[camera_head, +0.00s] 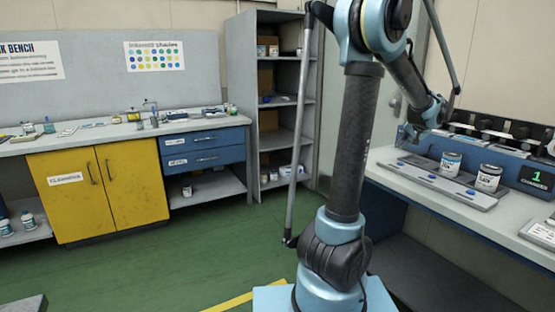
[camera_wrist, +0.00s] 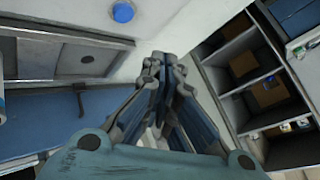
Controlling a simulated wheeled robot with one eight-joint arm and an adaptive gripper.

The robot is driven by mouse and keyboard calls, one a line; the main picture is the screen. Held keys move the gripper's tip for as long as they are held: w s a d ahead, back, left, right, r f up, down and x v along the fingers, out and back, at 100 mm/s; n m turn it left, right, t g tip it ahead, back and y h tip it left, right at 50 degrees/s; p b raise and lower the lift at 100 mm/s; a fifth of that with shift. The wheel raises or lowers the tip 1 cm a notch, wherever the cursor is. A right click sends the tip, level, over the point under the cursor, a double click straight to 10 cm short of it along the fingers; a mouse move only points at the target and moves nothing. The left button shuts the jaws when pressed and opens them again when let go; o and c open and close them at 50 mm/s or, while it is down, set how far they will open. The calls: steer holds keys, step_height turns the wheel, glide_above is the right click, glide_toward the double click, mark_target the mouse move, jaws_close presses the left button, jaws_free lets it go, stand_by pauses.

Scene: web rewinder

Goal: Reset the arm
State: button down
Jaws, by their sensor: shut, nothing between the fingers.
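My gripper shows in the wrist view (camera_wrist: 163,62), with its fingers together and nothing between them. In the head view my arm rises from its base at the lower middle and bends over to the right. The end of the arm hangs near the left end of the right-hand bench, and the fingers cannot be made out there. In the wrist view the gripper's tip is beside a pale surface with a blue round button (camera_wrist: 123,12) on it.
Two ink cans, one (camera_head: 450,163) and another (camera_head: 488,178), stand on a grey tray (camera_head: 437,182) on the right bench. A grey shelf unit (camera_head: 284,137) stands behind my arm. A bench with yellow doors (camera_head: 98,190) is at left. Green floor (camera_head: 180,262) between is clear.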

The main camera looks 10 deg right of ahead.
steer(key=s+a+f+n+g+y, duration=0.1)
steer(key=s+a+n, duration=0.15)
steer(key=a, duration=0.85)
steer(key=s+a+f+n+g, duration=0.15)
steer(key=s+a, duration=0.25)
steer(key=a, duration=0.7)
steer(key=s+a+f+n+g+y, duration=0.1)
steer(key=s+a, duration=0.2)
steer(key=a, duration=0.7)
steer(key=s+a+f+n+g, duration=0.1)
steer(key=s+a+f, duration=0.3)
steer(key=s, duration=0.3)
steer(key=s+a+f+n+g+h, duration=0.1)
steer(key=s+a+f+n, duration=0.1)
steer(key=s+a+f, duration=0.2)
steer(key=s+a+f+n+g, duration=0.1)
steer(key=s+a+f, duration=0.3)
steer(key=s, duration=0.6)
steer(key=shift+s+a+f+h, duration=0.25)
steer(key=shift+s+f+h, duration=0.05)
steer(key=shift+h, duration=0.1)
